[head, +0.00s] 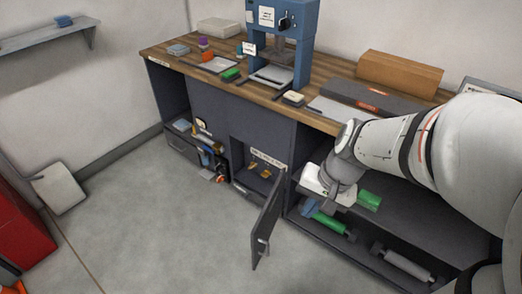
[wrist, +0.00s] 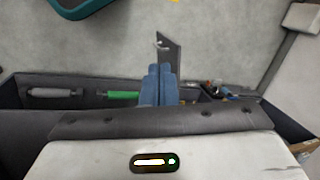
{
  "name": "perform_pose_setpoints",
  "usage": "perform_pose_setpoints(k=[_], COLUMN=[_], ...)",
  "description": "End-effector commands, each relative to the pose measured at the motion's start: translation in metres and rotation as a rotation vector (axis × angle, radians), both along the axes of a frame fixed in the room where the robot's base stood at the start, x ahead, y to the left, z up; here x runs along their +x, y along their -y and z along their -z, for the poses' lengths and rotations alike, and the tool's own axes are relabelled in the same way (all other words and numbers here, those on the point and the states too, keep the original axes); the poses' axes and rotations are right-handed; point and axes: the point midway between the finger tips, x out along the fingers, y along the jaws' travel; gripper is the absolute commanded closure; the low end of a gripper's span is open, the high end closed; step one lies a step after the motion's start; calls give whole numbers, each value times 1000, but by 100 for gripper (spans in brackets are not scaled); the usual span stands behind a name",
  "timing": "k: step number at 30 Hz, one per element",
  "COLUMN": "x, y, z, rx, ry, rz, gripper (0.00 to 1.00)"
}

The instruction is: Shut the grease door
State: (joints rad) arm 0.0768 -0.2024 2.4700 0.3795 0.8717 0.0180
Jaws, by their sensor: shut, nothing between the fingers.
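The grease door (head: 267,225) is a dark grey panel that stands swung open, out from the bench front into the room. A small light handle (head: 262,241) is on it near its free edge. In the wrist view the door (wrist: 170,48) shows just past my fingertips, with the handle at its upper left. My gripper (head: 309,206) has blue fingers and is to the right of the door, in front of the lower shelves. The fingers (wrist: 160,68) are closed together and empty. I cannot tell whether they touch the door.
The open compartment (head: 258,172) holds small yellow items. A green roller (head: 330,222) and a grey roller (head: 408,265) lie on the low shelf to the right. Cluttered open bays (head: 205,155) are left of the compartment. The floor (head: 170,220) in front is clear.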

Motion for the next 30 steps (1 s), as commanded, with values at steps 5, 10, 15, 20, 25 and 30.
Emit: perform_pose_setpoints(k=[5, 10, 15, 20, 25, 30], x=[34, 69, 99, 113, 118, 122], y=[-21, -28, -20, -8, 0, -6], z=[92, 171, 255, 316, 348, 361], rx=[232, 409, 534, 596, 620, 624], ry=[-185, -340, -474, -557, -594, -602], rz=[318, 658, 1009, 1267, 1406, 1430], gripper=[100, 100, 100, 100, 100, 100])
